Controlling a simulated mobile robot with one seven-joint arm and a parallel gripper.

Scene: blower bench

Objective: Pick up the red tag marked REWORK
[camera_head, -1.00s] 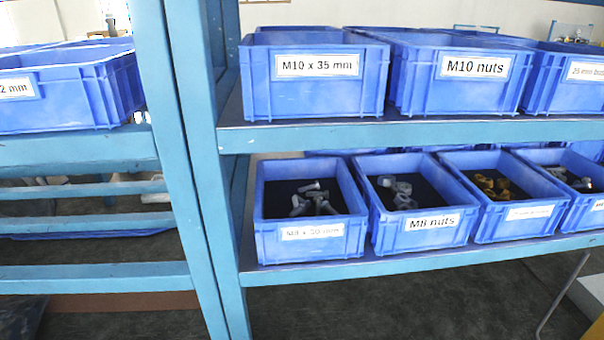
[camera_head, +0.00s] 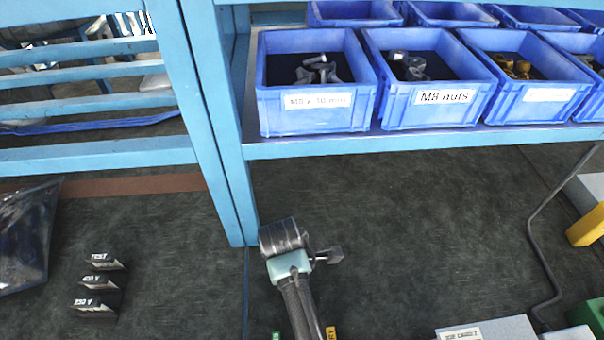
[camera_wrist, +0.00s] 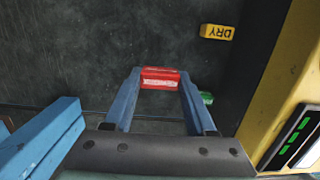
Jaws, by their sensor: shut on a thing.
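The red tag (camera_wrist: 160,83) shows in the wrist view, with pale lettering too small to read. It sits between the tips of the two blue fingers of my gripper (camera_wrist: 160,77), which is shut on it. I cannot tell whether the tag still touches the dark bench mat. The head view shows neither the red tag nor my gripper.
A yellow DRY tag (camera_wrist: 217,32) and a green tag (camera_wrist: 207,97) lie near the red one. A yellow body with green bars (camera_wrist: 290,130) is close on the right. The head view shows a dark hand tool (camera_head: 285,262), black blocks (camera_head: 98,282) and shelf bins (camera_head: 430,98).

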